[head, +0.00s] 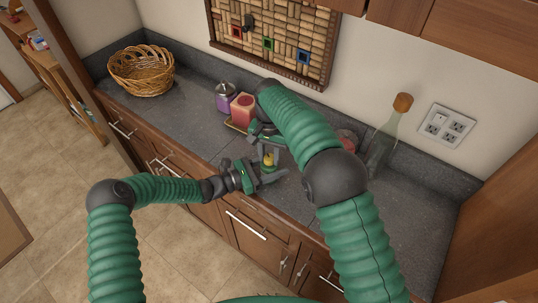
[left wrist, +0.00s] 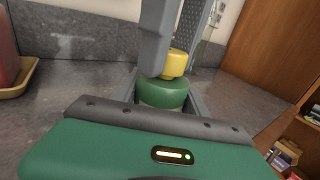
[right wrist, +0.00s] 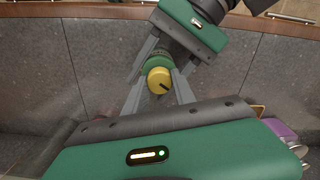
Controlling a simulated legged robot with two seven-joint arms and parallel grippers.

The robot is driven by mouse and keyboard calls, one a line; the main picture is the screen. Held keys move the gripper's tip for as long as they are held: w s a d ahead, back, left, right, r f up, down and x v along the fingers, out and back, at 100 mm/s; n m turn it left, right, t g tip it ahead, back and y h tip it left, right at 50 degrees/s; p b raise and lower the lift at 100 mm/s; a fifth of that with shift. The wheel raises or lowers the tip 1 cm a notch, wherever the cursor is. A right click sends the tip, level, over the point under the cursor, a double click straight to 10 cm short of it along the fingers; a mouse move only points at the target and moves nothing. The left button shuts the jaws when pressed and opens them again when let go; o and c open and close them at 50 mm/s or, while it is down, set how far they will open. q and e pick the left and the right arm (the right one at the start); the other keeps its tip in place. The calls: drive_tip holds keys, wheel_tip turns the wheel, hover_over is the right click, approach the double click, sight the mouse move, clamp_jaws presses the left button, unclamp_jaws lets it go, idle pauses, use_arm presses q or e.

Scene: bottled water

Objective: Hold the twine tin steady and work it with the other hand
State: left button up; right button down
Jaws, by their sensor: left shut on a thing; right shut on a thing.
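The twine tin, a small green body with a yellow top, is held above the counter's front part; its yellow top (head: 268,158) shows between my grippers in the head view. In the left wrist view the green body (left wrist: 163,94) sits between the fingers of my left gripper (head: 268,174), which is shut on it. The fingers of my right gripper (head: 269,151) come down on both sides of the yellow top (left wrist: 175,64) and are shut on it. The right wrist view shows the yellow top (right wrist: 158,80) with a dark slot. My right arm hides part of the counter.
A wicker basket (head: 141,71) stands at the left back of the grey counter (head: 185,113). A purple jar (head: 227,98) and a red canister (head: 242,110) stand behind my grippers. A corked glass bottle (head: 385,140) stands at right. The counter's right end is clear.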

sight(268, 156)
drive_tip(key=m, duration=0.5)
drive_tip(key=shift+s+a+m, duration=0.1)
drive_tip(key=shift+a+m, duration=0.2)
drive_tip(key=shift+a, duration=0.1)
drive_tip(key=m, duration=0.6)
idle(0.3)
drive_tip(key=c, duration=1.4)
unclamp_jaws()
drive_tip(key=o, duration=0.4)
drive_tip(key=shift+d, duration=0.2)
drive_tip(key=r, duration=1.2)
drive_tip(key=shift+w, duration=0.2)
